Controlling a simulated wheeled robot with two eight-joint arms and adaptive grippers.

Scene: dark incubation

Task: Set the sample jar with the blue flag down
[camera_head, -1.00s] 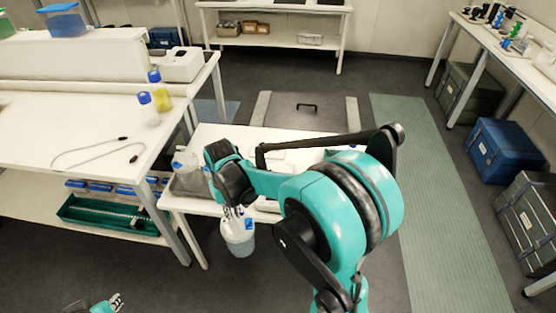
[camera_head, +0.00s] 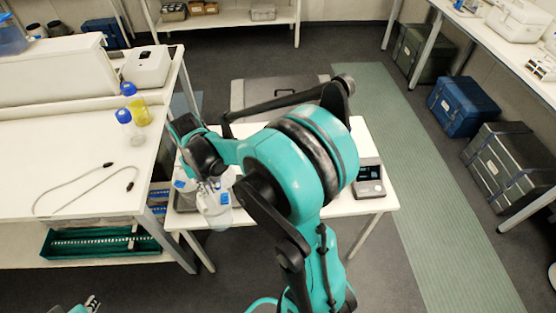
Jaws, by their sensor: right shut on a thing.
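My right gripper (camera_head: 209,184) is shut on a translucent sample jar (camera_head: 217,213) with a small blue flag (camera_head: 224,198). The jar hangs roughly upright below the fingers, in front of the left part of the small white table (camera_head: 336,207). I cannot tell whether its base touches the tabletop. Another clear jar with a blue mark (camera_head: 181,184) stands just left of it, at a grey tray (camera_head: 184,203). My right arm hides much of the table. My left gripper (camera_head: 92,302) is at the bottom left edge, far from the jars; its opening is unclear.
A scale-like device (camera_head: 370,180) stands on the small table's right end. The left bench (camera_head: 60,155) holds a cable and two blue-capped bottles (camera_head: 131,108). A green rack tray (camera_head: 100,242) sits on its shelf. Crates (camera_head: 462,106) stand at right; the table's front right looks clear.

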